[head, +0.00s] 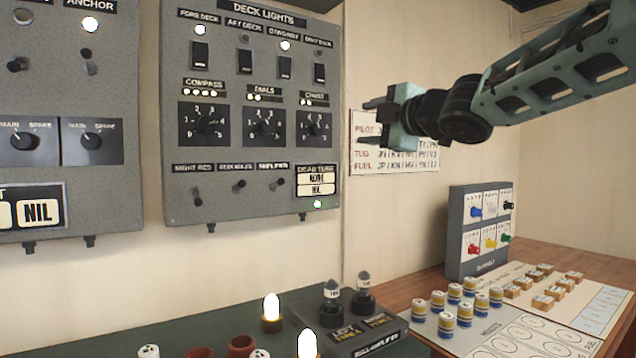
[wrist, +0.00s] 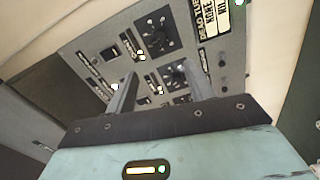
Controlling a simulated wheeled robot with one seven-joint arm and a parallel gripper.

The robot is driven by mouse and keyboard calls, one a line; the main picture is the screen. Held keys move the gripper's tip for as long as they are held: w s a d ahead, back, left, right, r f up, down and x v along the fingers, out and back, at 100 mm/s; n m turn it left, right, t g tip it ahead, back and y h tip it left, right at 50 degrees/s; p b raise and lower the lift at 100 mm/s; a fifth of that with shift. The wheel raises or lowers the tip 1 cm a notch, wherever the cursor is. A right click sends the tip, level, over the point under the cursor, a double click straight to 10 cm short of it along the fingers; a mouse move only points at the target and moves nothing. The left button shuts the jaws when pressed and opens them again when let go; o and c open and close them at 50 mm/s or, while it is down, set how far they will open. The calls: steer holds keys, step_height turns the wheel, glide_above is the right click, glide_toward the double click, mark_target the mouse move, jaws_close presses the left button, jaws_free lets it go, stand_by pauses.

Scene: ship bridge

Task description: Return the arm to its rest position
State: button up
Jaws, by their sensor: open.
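My gripper (head: 374,108) is at the end of my raised arm, in the upper right of the head view. It points left toward the deck lights panel (head: 180,120) and hangs in front of the wall and the paper chart (head: 365,160). Its jaws are open and empty. In the wrist view the two fingers of my gripper (wrist: 158,95) stand apart, with the deck lights panel (wrist: 220,50) tilted behind them. No contact between the fingers and the panel can be made out.
A second grey panel (head: 60,165) is at the left. Below stand a dark green console (head: 195,328) with lit lamps, a switch box (head: 460,230) with coloured knobs, and a wooden table (head: 590,262) with several small blocks and blue-yellow cylinders. The air around my arm looks clear.

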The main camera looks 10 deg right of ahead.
steer(key=s+a+f+m+g+h+p, duration=0.15)
steer(key=s+a+f+m+g, duration=0.3)
steer(key=f, duration=0.55)
steer(key=s+a+f+m+g+h+p, duration=0.1)
steer(key=s+a+f+m+g+p, duration=0.15)
steer(key=s+a+f, duration=0.55)
steer(key=s+f+m+g+h+p, duration=0.1)
steer(key=s+f+m+g, duration=0.1)
steer(key=s+f+g, duration=0.3)
steer(key=s+f+m+g+h+p, duration=0.1)
steer(key=s+f+m+g, duration=0.2)
steer(key=s+f, duration=0.9)
steer(key=s+g, duration=0.2)
steer(key=s, duration=0.5)
steer(key=shift+s+d, duration=0.3)
steer(key=shift+d, duration=0.1)
steer(key=shift+h, duration=0.25)
